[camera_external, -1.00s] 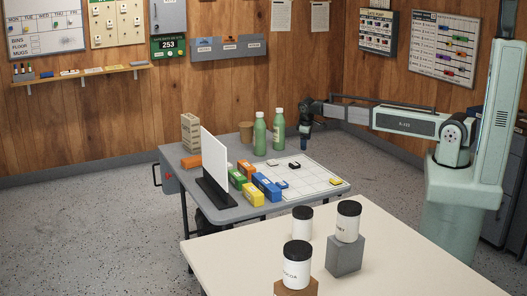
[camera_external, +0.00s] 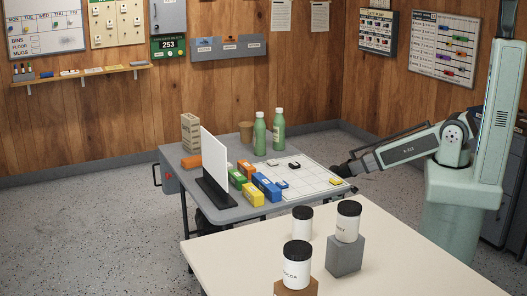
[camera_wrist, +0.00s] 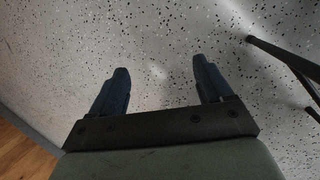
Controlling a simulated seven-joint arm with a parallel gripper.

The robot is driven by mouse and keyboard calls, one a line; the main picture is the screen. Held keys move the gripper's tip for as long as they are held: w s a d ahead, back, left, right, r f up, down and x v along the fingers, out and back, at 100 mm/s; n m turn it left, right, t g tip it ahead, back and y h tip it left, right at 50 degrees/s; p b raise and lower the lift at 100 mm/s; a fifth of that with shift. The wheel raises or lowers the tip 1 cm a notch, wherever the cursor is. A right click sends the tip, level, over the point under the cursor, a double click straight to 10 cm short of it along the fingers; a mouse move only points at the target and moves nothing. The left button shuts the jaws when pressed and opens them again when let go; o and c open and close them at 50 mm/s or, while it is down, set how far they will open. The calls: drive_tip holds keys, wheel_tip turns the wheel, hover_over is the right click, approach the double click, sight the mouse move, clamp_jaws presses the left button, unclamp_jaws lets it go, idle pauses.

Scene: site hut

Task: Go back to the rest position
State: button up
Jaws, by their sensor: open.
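My gripper (camera_wrist: 160,82) shows in the wrist view with its two dark blue fingers apart and nothing between them. It is over the speckled grey floor (camera_wrist: 160,35). In the external view my arm reaches left from its base, and its dark wrist end (camera_external: 345,170) is close to the right edge of the grey table. The fingers themselves are hard to make out there.
The grey table (camera_external: 230,213) holds a white grid board (camera_external: 315,178), coloured boxes (camera_external: 266,187), an upright white panel (camera_external: 215,165) and green bottles (camera_external: 259,134). The cream table (camera_external: 400,262) in front carries black-lidded jars (camera_external: 297,266). Floor (camera_external: 80,215) at left is clear.

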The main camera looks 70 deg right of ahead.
drive_tip(key=s+a+f+g+y, duration=0.1)
drive_tip(key=s+a+f+g, duration=0.1)
drive_tip(key=s+a, duration=0.7)
drive_tip(key=s+a+f+g+y, duration=0.1)
drive_tip(key=s+a+f+g, duration=0.1)
drive_tip(key=s+a, duration=0.8)
drive_tip(key=s+f, duration=0.1)
drive_tip(key=s, duration=0.4)
drive_tip(key=shift+s+f+m+y, duration=0.2)
drive_tip(key=shift+s+m+y, duration=0.1)
drive_tip(key=shift+y, duration=0.1)
drive_tip(key=shift+a, duration=0.1)
